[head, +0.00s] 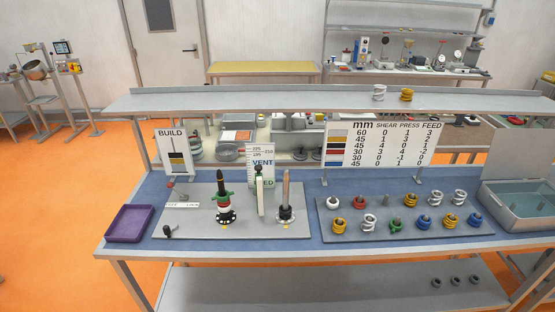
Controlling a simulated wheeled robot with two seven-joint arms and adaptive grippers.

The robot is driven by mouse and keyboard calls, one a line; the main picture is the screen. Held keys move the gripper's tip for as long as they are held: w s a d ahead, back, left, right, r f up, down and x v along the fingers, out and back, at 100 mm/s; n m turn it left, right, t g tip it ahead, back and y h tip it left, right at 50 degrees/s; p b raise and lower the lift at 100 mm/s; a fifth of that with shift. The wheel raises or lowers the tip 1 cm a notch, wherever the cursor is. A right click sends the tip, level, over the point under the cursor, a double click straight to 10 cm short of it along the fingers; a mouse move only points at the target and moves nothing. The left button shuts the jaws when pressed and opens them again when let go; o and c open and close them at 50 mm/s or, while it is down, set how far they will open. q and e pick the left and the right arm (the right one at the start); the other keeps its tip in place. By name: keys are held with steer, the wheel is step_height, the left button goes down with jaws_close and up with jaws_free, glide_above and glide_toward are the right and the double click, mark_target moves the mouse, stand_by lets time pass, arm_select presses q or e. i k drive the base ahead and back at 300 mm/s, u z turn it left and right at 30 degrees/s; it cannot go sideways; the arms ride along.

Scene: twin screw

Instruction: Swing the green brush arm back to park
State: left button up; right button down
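A grey base plate (190,228) stands on the blue bench top. On it, a dark upright shaft (221,180) carries a green piece (222,199) with small projections, above a black and white collar (226,216). Beside it stands a pale upright bar (260,194) with a green top, in front of a white scale sign reading VENT and FEED (262,160). A bare brownish shaft (286,188) stands to its right in a dark collar. I cannot tell for certain which green part is the brush arm, nor its park position. Neither gripper is in view.
A second plate (390,238) holds several coloured rings on pegs. A purple tray (129,223) lies at the left and an open grey case (520,205) at the right. A BUILD card (175,150) and a number board (380,146) stand behind. A shelf (290,98) spans above.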

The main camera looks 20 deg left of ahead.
mark_target(258, 168)
steer(key=u, duration=0.35)
steer(key=i, duration=0.75)
steer(key=u, duration=0.6)
